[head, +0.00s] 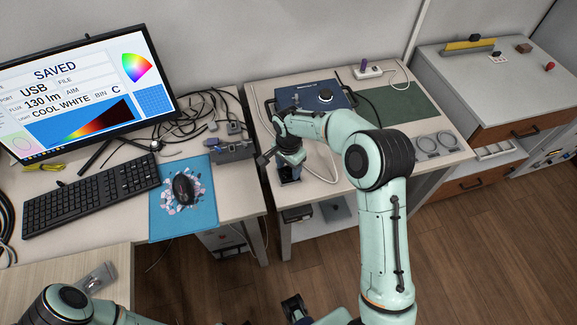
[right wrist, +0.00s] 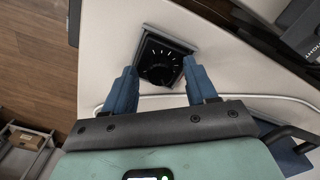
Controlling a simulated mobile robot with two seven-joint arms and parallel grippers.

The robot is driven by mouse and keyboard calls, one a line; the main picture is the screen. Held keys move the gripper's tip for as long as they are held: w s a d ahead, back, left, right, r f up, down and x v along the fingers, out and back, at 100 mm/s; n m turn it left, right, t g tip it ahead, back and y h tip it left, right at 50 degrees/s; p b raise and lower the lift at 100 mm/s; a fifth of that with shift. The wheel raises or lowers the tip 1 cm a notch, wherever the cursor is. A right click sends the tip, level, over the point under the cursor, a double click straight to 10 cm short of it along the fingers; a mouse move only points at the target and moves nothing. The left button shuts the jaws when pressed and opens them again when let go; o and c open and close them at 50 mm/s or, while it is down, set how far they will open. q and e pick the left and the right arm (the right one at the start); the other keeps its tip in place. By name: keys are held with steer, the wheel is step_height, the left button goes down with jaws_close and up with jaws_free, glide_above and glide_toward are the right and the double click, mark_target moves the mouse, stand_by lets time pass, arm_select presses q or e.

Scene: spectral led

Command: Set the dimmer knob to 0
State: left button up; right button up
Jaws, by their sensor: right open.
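The dimmer (right wrist: 160,60) is a small black box with a round black knob and a ring of white tick marks, lying on the pale tabletop in the right wrist view. The knob's pointer is too dark to read. My right gripper (right wrist: 159,72) is open, with one blue finger on each side of the dimmer and nothing held. In the head view my right gripper (head: 290,171) points down at the near-left part of the middle table, and the dimmer is hard to make out there. My left gripper (head: 295,308) shows only as a dark tip at the bottom edge; its jaws are unclear.
A white cable (right wrist: 250,98) runs behind the fingers. A blue box with a round dial (head: 325,96) stands at the back of the middle table, beside a green mat (head: 400,103). A monitor (head: 80,90) and keyboard (head: 95,195) are on the left desk. Wooden floor lies in front.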

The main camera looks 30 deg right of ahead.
jaws_close()
